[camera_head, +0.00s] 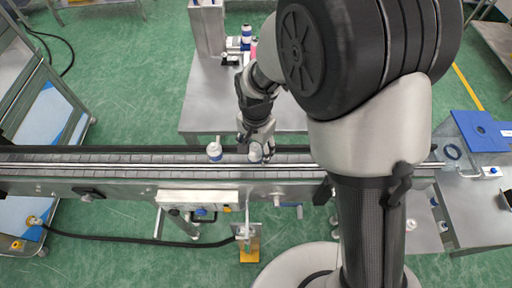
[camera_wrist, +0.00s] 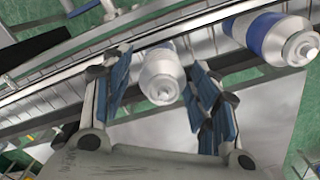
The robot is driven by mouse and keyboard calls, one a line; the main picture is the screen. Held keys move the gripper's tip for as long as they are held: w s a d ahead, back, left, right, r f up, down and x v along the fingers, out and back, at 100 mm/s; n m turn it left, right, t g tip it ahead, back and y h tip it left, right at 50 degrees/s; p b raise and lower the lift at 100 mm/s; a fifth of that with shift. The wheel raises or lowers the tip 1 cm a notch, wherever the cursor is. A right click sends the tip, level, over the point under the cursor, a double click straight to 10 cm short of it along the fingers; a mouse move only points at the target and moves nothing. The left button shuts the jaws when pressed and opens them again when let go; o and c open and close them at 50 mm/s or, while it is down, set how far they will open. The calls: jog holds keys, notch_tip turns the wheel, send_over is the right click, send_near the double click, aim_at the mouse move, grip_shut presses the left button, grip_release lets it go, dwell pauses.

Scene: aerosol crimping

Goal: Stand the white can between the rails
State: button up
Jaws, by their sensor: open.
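The white can (camera_wrist: 160,76) stands on the conveyor (camera_head: 120,157), between the two rails as far as I can see. It also shows in the head view (camera_head: 255,155), partly hidden by my gripper (camera_head: 257,142). In the wrist view, my gripper (camera_wrist: 160,88) is open, with one blue-padded finger on each side of the can. A gap shows between the can and the fingers. The front rail (camera_head: 150,164) runs along the near side of the belt.
A second can (camera_head: 214,151), white with a blue band, stands on the belt to the left; it appears at the right in the wrist view (camera_wrist: 268,37). A steel table (camera_head: 205,100) with several items stands behind. The belt farther left is clear.

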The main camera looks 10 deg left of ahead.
dwell(0.3)
notch_tip(320, 180, up, 11)
jog(key=shift+r, duration=0.55)
dwell(0.3)
